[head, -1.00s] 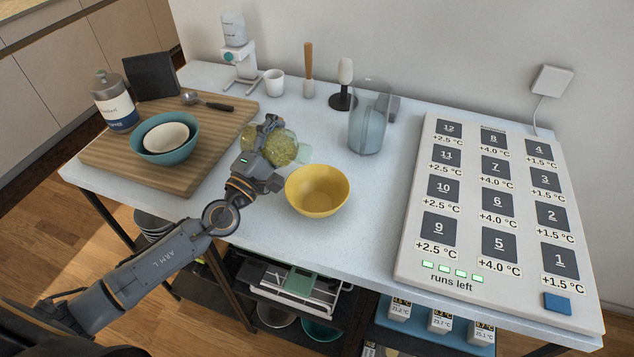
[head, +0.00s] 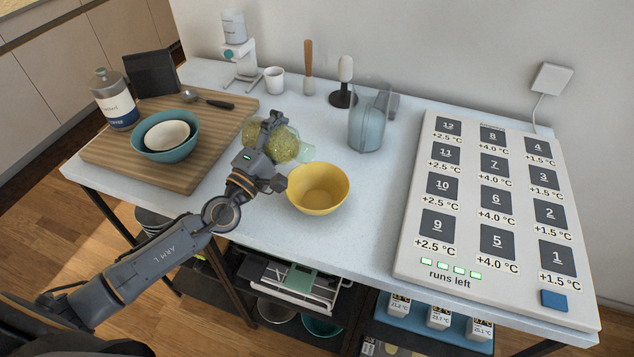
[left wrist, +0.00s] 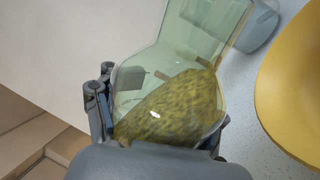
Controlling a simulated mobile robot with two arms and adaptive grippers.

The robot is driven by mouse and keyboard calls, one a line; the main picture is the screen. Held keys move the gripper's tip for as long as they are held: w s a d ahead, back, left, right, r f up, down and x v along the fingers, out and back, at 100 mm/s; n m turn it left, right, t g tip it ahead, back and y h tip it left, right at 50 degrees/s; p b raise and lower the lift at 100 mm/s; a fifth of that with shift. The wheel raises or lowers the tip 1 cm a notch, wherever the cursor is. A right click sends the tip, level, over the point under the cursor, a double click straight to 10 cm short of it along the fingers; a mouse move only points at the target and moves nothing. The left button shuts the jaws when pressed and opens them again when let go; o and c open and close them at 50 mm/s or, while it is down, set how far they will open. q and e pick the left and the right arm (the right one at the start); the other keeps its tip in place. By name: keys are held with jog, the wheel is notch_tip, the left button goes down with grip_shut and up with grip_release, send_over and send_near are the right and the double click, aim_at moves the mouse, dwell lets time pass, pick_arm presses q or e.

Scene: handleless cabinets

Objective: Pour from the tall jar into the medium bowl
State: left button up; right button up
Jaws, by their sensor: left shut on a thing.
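The tall jar (head: 286,144) is see-through green glass, part filled with yellow-green grains. My left gripper (head: 270,128) is shut around its body and holds it tilted, almost lying, with its clear mouth end toward the right. In the left wrist view, the jar (left wrist: 165,105) shows grains resting along its lower side, and its neck is empty. My right gripper is not in view.
A wooden board (head: 190,170) at left carries a teal bowl (head: 165,157) with a cream bowl (head: 167,135) nested inside, and a labelled canister (head: 115,105). A clear pitcher (head: 368,125) stands behind the yellow bowl. A large numbered panel (head: 480,270) fills the right side.

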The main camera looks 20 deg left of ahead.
pick_arm(q)
jog(key=shift+d+f+m+h, duration=0.15)
jog(key=shift+m+h, duration=0.2)
jog(key=shift+m, duration=0.5)
jog(key=shift+d+r+m+h, duration=0.15)
jog(key=shift+m+h, duration=0.2)
jog(key=shift+m, duration=0.5)
dwell(0.4)
jog(key=shift+s+d+r+m+g+h+p, duration=0.1)
jog(key=shift+d+r+m+g+h+p, duration=0.2)
jog(key=shift+m, duration=0.55)
jog(key=shift+s+d+r+m+g+h+p, duration=0.1)
jog(key=shift+d+r+m+g+h+p, duration=0.25)
jog(key=shift+m, duration=0.5)
dwell(2.9)
